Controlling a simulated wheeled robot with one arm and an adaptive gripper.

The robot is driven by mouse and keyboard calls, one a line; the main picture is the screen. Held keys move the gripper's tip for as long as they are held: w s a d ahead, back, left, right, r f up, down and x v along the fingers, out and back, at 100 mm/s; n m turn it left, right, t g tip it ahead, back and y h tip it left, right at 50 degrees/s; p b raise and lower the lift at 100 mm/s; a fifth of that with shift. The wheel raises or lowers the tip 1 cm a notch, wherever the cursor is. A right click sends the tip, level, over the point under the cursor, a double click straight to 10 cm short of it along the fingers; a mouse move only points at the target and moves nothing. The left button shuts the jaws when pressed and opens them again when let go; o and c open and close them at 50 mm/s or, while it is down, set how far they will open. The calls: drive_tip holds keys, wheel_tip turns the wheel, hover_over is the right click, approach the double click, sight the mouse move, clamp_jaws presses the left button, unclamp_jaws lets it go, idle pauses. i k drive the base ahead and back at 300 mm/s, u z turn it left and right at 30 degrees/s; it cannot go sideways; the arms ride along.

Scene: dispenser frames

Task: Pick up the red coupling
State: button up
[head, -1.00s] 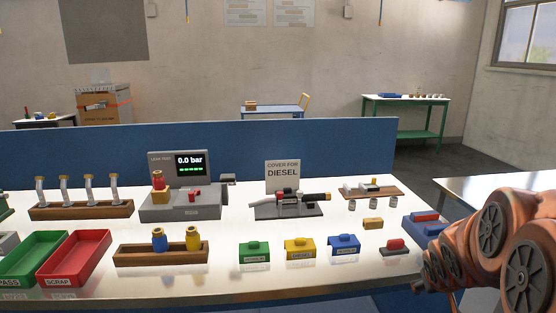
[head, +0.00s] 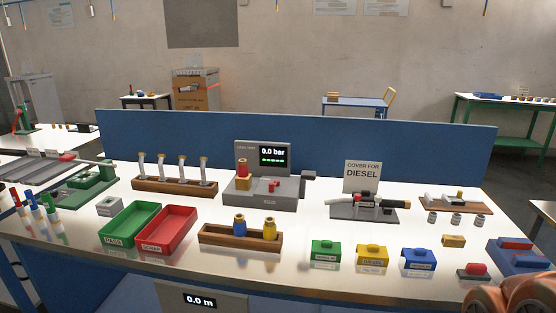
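The red coupling (head: 243,172), a red body with brass parts, stands upright on the left of the grey leak tester (head: 262,194). The tester's screen reads 0.0 bar. A blue coupling (head: 239,228) and a yellow coupling (head: 269,229) stand in a wooden rack (head: 216,239) in front of the tester. Only a piece of my orange arm shows at the lower right corner; my gripper is out of the picture.
Green PASS tray (head: 130,227) and red SCRAP tray (head: 168,230) lie left of the rack. Green, yellow and blue covers (head: 418,260) stand to its right. Behind the tester is a blue panel (head: 300,140). A wooden rack with metal tubes (head: 175,184) stands left of the tester.

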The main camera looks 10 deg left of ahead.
sight(242, 167)
drive_tip(key=u, duration=0.05)
drive_tip(key=k, duration=0.4)
drive_tip(key=u, duration=0.6)
drive_tip(key=i, duration=0.4)
drive_tip(key=u, duration=0.8)
drive_tip(key=i, duration=1.55)
drive_tip(key=u, duration=0.2)
